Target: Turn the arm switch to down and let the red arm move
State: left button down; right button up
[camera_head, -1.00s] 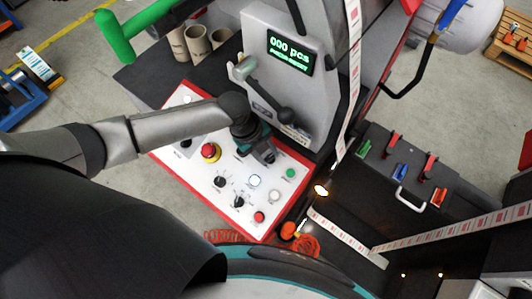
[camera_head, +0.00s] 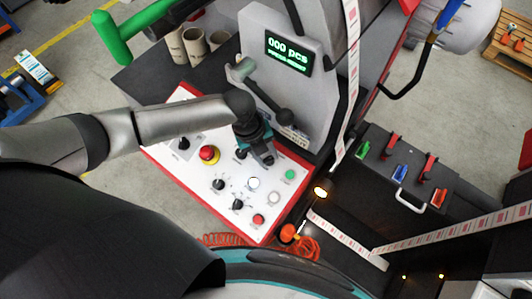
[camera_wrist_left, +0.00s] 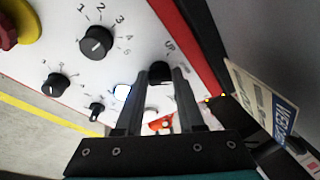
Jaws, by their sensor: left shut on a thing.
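The arm switch (camera_wrist_left: 160,72) is a black knob on the white control panel, with UP lettering beside it in the left wrist view. My left gripper (camera_wrist_left: 160,80) has its two fingers on either side of this knob and is shut on it. The knob's exact pointing direction is hard to tell. In the head view my left gripper (camera_head: 258,155) is over the upper right part of the panel (camera_head: 185,165) and hides the switch. A red piece (camera_head: 410,5) shows at the top edge; I cannot tell whether it is the red arm. My right gripper is not in view.
A red emergency button (camera_head: 208,154) and several knobs and buttons surround the gripper. A label web (camera_head: 352,70) runs at the right. A green handle (camera_head: 140,30) is at upper left.

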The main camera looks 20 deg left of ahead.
pick_arm(q)
jog(key=c, duration=0.5)
grip_release()
jog(key=shift+a+r, duration=0.15)
jog(key=shift+r, duration=0.4)
jog(key=v, duration=0.4)
jog(key=shift+a+r, duration=0.1)
jog(key=shift+r, duration=0.1)
jog(key=shift+s+a+f+b, duration=0.1)
jog(key=shift+s+a+b, duration=0.25)
jog(key=shift+a, duration=1.55)
jog(key=shift+s+a+f+b, duration=0.15)
jog(key=shift+s+a, duration=0.4)
jog(key=shift+a, duration=1.35)
jog(key=shift+s+a+b, duration=0.25)
jog(key=shift+s+a, duration=0.2)
jog(key=shift+a, duration=1.5)
